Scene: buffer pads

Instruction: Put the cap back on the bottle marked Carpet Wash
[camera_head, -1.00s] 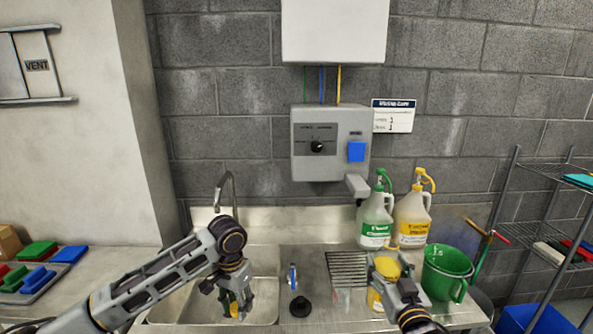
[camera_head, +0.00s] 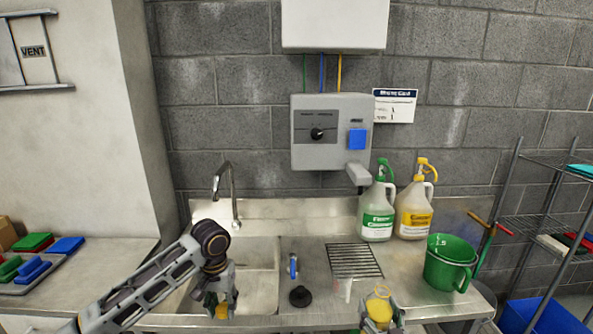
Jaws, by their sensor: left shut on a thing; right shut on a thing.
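My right gripper (camera_head: 380,318) is low in the picture, shut on a yellow bottle (camera_head: 377,309) with a pale ring-like top. The bottle's label cannot be read. My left gripper (camera_head: 221,307) hangs over the front of the sink, shut on a small yellow thing, perhaps the cap, mostly hidden by the fingers. The two grippers are well apart. At the back stand a jug with a yellow label and yellow pump (camera_head: 414,211) and a jug with a green label and green pump (camera_head: 377,212); their print is too blurred to read surely.
A green measuring jug (camera_head: 448,265) stands right of my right gripper. A wire shelf (camera_head: 545,200) is at right.

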